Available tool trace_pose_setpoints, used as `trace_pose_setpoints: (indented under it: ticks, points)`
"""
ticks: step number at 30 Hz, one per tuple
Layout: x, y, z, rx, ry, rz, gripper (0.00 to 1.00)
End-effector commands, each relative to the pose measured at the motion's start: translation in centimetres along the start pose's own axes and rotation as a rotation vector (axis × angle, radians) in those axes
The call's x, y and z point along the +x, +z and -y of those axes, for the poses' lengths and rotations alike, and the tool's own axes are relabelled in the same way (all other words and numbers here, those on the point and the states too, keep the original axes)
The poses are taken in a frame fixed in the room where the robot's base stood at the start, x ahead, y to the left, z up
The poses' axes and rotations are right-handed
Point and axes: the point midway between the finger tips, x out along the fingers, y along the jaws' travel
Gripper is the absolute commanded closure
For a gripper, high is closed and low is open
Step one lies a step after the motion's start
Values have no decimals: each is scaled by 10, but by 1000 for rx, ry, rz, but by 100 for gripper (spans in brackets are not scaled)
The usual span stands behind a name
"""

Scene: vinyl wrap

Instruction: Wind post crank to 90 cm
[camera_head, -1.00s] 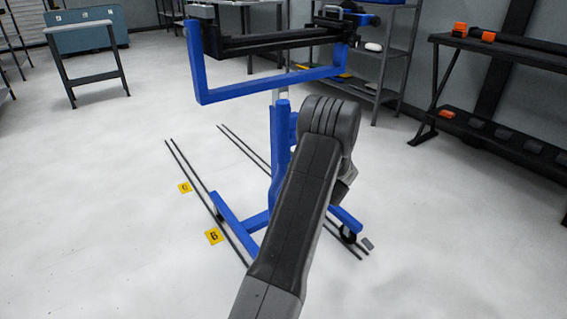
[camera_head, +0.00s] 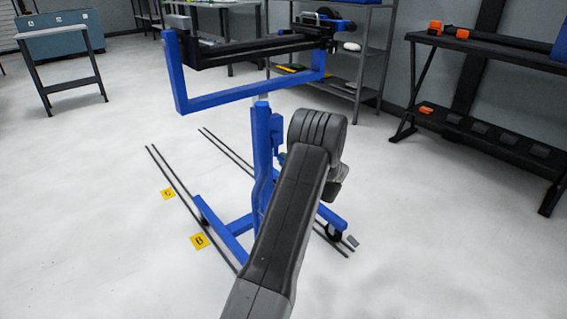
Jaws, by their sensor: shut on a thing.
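A blue post (camera_head: 262,150) stands upright on a blue wheeled base (camera_head: 236,224), in the middle of the head view. A thin light inner tube shows above it, under a blue U-shaped frame (camera_head: 240,92) that carries a black beam (camera_head: 255,47). A small blue housing (camera_head: 277,134) sits on the post's right side. My arm reaches up from the bottom and covers the area right of the post. My gripper and the post crank are hidden behind the arm. I cannot read the post's height.
Two pairs of dark floor rails (camera_head: 180,188) run by the base, with yellow markers C (camera_head: 167,194) and B (camera_head: 199,241) on the left. A black rack (camera_head: 480,125) stands at the right, grey shelves (camera_head: 350,60) behind.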

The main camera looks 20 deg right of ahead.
Motion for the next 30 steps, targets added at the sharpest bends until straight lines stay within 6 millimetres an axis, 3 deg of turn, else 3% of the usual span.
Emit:
trace_pose_setpoints:
  ticks: [15, 16, 19, 30]
  points:
    - [0, -4, 1, -21, -1, -7, 100]
    - [0, -4, 2, -21, -1, -7, 73]
    - [0, -3, 1, -21, -1, -6, 54]
    - [-5, -2, 2, -19, -1, -3, 53]
